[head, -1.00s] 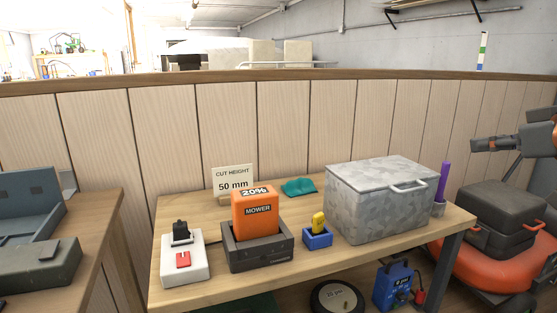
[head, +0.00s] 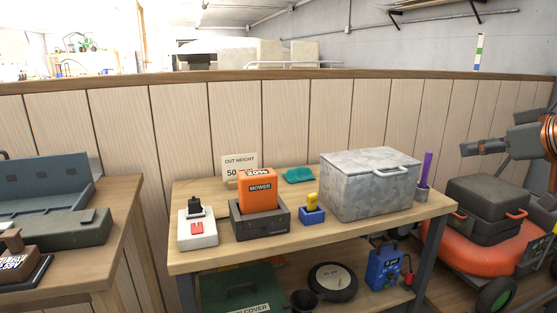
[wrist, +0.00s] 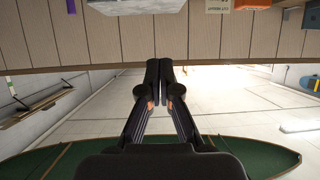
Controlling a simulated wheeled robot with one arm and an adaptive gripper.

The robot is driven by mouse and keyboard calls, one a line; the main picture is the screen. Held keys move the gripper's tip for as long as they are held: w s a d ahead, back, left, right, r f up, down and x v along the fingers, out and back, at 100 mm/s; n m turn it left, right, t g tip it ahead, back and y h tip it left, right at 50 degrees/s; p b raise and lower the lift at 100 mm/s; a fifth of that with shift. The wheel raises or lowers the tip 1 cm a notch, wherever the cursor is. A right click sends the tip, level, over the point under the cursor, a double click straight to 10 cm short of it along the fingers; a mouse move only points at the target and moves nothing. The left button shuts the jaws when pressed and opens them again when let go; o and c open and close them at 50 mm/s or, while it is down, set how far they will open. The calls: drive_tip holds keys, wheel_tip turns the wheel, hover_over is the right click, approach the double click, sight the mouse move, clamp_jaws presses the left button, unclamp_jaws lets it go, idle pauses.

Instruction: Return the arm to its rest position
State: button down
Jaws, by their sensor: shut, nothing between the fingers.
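My gripper (wrist: 161,75) shows in the wrist view with its two black fingers together and nothing between them. It points toward the wood-panelled wall (wrist: 110,40), which fills the upper part of that picture. No table or object touches the fingers there. I cannot pick out my gripper with certainty in the head view.
The workbench (head: 300,237) holds an orange mower battery (head: 258,197) in a dark charger (head: 262,225), a white switch box (head: 198,235), a blue holder (head: 312,216) and a metal box (head: 365,190). An orange mower (head: 450,240) stands right. Another bench (head: 100,265) stands left.

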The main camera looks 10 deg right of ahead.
drive_tip(key=s+a+f+n+g+y+p, duration=0.1)
drive_tip(key=a+f+g+p, duration=0.2)
drive_tip(key=a, duration=0.8)
drive_tip(key=s+a+f+n+g+p, duration=0.1)
drive_tip(key=a+g+p, duration=0.2)
drive_tip(key=a+p, duration=0.5)
drive_tip(key=s+a+f+m+g+h+p, duration=0.1)
drive_tip(key=s+a+f+g+p, duration=0.1)
drive_tip(key=s, duration=0.4)
drive_tip(key=s+a+f+m+g+h+p, duration=0.1)
drive_tip(key=s+a+f+g+p, duration=0.1)
drive_tip(key=s+f, duration=0.3)
drive_tip(key=s+a+f+m+g+h+p, duration=0.1)
drive_tip(key=s+a+f+m+g+p, duration=0.1)
drive_tip(key=s, duration=0.7)
wheel_tip(320, 180, down, 3)
drive_tip(key=a+g+p, duration=0.1)
drive_tip(key=g+p, duration=0.1)
drive_tip(key=shift+r+g, duration=0.15)
drive_tip(key=shift+g, duration=0.15)
